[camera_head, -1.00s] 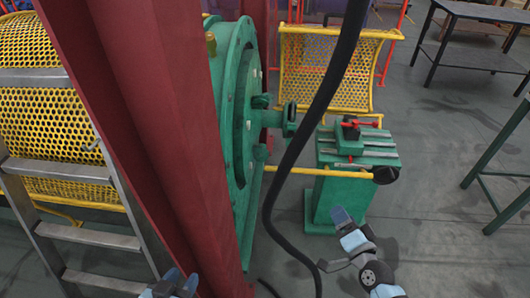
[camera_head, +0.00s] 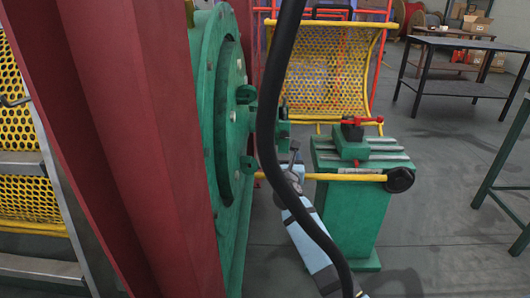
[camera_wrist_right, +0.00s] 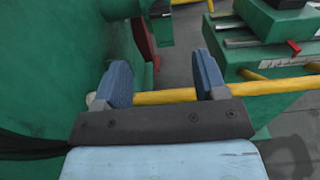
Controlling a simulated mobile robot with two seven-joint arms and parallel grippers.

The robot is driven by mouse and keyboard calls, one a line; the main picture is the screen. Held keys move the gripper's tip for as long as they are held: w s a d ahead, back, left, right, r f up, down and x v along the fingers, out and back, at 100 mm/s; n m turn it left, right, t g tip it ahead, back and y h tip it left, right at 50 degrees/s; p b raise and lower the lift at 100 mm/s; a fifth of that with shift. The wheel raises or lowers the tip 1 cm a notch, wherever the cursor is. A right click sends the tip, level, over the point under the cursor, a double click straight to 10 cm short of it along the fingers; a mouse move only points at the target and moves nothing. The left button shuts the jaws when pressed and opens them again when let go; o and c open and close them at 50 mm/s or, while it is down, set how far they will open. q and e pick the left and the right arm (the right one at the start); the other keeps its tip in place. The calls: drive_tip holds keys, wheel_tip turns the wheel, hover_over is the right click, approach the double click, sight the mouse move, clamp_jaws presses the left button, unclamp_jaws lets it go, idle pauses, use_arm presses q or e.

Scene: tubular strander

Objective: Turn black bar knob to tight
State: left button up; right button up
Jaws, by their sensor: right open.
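A black bar-like piece (camera_head: 352,120) with a red handle beside it sits on top of the green stand, and a round black knob (camera_head: 399,180) caps the right end of the yellow bar (camera_head: 345,177). I cannot tell which of the two the task names. My right gripper (camera_head: 293,158) is left of the stand, near the green wheel, partly hidden by a black hose. In the wrist view my right gripper (camera_wrist_right: 163,82) has its blue fingers apart. The yellow bar crosses behind the gap; contact is unclear. My left gripper is out of view.
The thick black hose (camera_head: 266,130) hangs in front of my right arm. A red column (camera_head: 150,150) and the green wheel (camera_head: 212,150) close off the left. A yellow mesh guard (camera_head: 328,72) stands behind.

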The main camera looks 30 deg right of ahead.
sight(284, 137)
drive_tip(key=b+x, duration=0.5)
drive_tip(key=x, duration=0.7)
drive_tip(key=shift+w+f, duration=0.15)
drive_tip(key=shift+w, duration=0.15)
drive_tip(key=shift+w+d+b, duration=0.3)
drive_tip(key=shift+w+d, duration=0.05)
drive_tip(key=shift+w, duration=0.3)
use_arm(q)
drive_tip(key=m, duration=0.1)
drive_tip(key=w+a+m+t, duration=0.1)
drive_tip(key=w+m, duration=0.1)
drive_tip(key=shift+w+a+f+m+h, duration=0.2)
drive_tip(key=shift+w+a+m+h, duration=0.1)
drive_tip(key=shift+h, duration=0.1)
use_arm(e)
drive_tip(key=shift+c, duration=0.3)
drive_tip(key=c, duration=0.9)
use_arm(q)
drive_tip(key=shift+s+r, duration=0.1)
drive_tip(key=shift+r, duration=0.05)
